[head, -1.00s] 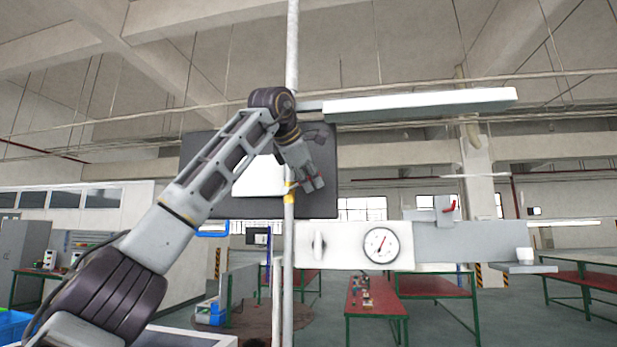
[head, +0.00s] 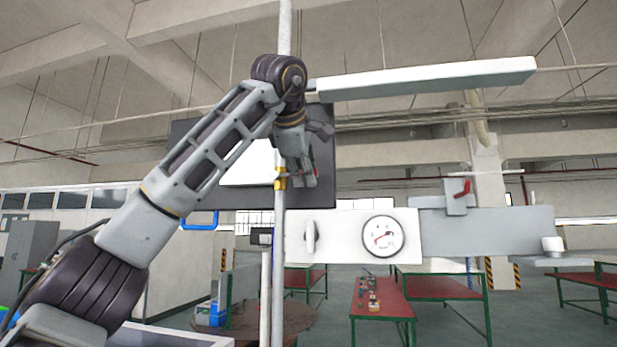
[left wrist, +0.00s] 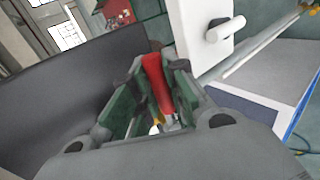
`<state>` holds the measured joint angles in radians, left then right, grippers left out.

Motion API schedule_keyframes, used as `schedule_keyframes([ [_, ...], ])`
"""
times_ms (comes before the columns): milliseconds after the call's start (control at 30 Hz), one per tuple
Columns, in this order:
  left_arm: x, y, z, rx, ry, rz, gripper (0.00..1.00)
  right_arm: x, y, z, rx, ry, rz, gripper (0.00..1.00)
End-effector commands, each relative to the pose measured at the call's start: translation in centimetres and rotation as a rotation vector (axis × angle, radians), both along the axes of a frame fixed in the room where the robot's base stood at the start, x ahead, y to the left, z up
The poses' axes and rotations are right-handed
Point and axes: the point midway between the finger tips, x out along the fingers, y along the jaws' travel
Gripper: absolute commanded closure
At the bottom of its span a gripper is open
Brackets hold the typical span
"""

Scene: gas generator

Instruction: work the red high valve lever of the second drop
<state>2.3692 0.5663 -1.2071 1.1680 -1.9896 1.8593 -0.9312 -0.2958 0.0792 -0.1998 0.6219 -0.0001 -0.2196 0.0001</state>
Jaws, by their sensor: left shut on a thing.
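A red lever (left wrist: 157,85) shows in the left wrist view between the green-lined fingers of my left gripper (left wrist: 150,95), which is shut on it. In the head view my left gripper (head: 302,182) points down just right of the white vertical pipe (head: 279,225), beside its yellow fitting (head: 280,179). In this view the gripper mostly hides the held lever. Another red lever (head: 463,189) is on a small grey box at the right, apart from the gripper. My right gripper is not in view.
A white panel with a round gauge (head: 382,237) and a knob (head: 311,237) extends right of the pipe, below the gripper. A dark board (head: 222,188) stands behind my left arm. A long white bar (head: 430,78) is at the upper right. Red-topped tables stand farther back.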

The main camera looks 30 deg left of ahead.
Motion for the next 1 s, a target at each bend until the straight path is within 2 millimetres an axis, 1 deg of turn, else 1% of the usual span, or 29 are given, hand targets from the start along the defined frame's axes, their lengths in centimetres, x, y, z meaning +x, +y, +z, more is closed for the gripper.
schedule_keyframes([
  [467, -0.22, -0.07, -0.35, 0.013, 0.010, -0.001, 1.00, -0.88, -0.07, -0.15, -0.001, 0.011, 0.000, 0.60],
  [500, -0.22, -0.07, -0.35, 0.013, 0.010, -0.001, 0.82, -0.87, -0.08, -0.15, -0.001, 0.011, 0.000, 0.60],
  [633, -0.23, -0.06, -0.30, 0.013, 0.009, 0.000, 0.65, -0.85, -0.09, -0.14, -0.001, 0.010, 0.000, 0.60],
  [667, -0.24, -0.07, -0.28, 0.013, 0.008, 0.000, 0.63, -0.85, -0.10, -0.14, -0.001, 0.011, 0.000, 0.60],
  [1000, -0.31, -0.03, -0.13, 0.011, 0.006, -0.001, 0.63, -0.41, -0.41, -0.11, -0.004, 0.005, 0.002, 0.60],
])
